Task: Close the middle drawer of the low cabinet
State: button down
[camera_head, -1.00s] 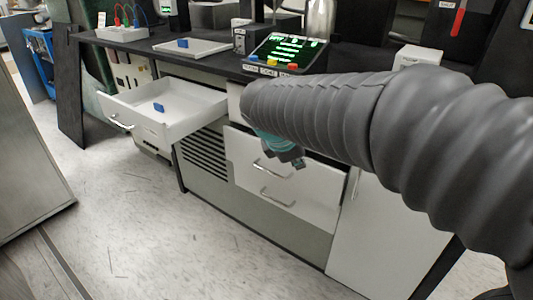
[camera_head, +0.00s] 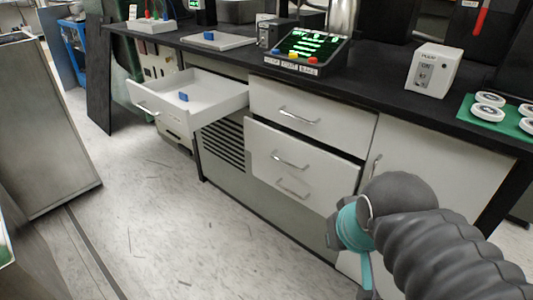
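The middle drawer (camera_head: 325,172) of the low cabinet stands out a little past the front, with a dark gap along its top edge. Its bar handle (camera_head: 290,160) faces me, and a second handle (camera_head: 293,188) shows lower on the same stack. The top drawer (camera_head: 330,123) above it looks shut. My arm's end, with a teal band, is at the lower right, in front of and to the right of the middle drawer in the picture. My gripper (camera_head: 334,234) shows only as a small dark part there, and its fingers cannot be made out. I see nothing held.
A left drawer (camera_head: 215,108) is pulled far out with a blue block (camera_head: 183,97) inside. The black countertop (camera_head: 390,93) carries a control panel (camera_head: 305,50), a white pump box (camera_head: 434,69) and a green mat (camera_head: 510,127). The floor (camera_head: 200,235) before the cabinet is clear.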

aim_at(335, 172)
jog(key=u, duration=1.3)
jog(key=k, duration=0.65)
jog(key=z, duration=1.6)
